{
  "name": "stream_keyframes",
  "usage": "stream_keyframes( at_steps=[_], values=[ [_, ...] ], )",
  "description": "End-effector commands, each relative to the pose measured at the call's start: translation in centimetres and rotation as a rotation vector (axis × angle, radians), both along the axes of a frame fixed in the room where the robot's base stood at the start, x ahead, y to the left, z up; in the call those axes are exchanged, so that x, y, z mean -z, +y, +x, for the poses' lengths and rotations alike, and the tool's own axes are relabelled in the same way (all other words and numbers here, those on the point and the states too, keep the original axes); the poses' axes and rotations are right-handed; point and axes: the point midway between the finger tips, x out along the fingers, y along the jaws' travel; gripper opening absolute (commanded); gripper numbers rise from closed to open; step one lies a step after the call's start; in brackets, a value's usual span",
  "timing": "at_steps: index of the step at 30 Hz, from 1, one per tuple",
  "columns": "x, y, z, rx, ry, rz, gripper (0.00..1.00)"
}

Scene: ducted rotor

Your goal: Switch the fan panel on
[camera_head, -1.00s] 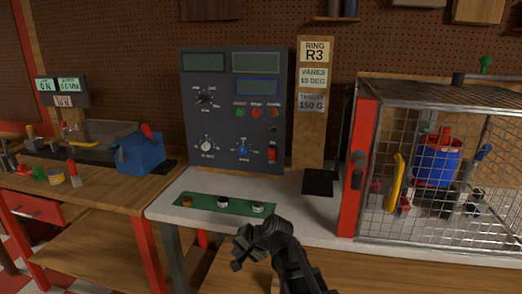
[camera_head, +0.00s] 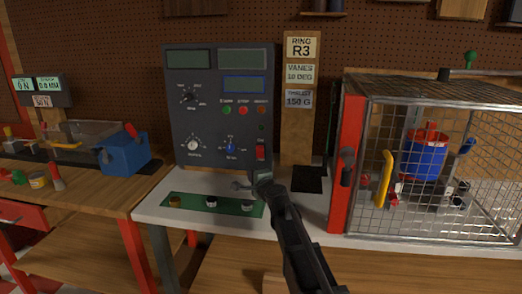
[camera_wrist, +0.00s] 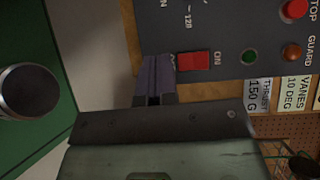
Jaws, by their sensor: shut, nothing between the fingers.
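The fan panel (camera_head: 222,105) is a dark upright box with blank displays, knobs and small round buttons. Its red switch (camera_head: 261,152) sits at the lower right; in the wrist view the red switch (camera_wrist: 193,61) has "ON" printed beside one end. I cannot tell which way it is set. My gripper (camera_head: 262,175) is in front of the panel, just below the switch. In the wrist view my gripper (camera_wrist: 154,80) is shut and empty, its fingertips close beside the switch's lower end. I cannot tell whether they touch it.
A green strip with several small knobs (camera_head: 210,204) lies on the white bench below the panel. A labelled wooden post (camera_head: 299,145) stands right of the panel. A wire cage with a red post (camera_head: 347,165) is further right. A blue box (camera_head: 124,154) is at left.

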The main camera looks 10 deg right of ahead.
Motion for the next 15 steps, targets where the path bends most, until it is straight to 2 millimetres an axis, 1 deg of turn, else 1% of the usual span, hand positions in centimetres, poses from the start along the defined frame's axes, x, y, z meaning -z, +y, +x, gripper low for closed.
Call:
stream_keyframes(
  at_steps=[5, 8, 15],
  values=[
    [-0.2, -0.1, 0.3, -0.001, 0.001, -0.001, 0.0],
    [-0.6, -0.3, 0.9, -0.001, 0.001, -0.001, 0.0],
    [-2.1, -1.3, 3.7, -0.002, 0.001, -0.001, 0.0]
  ],
)
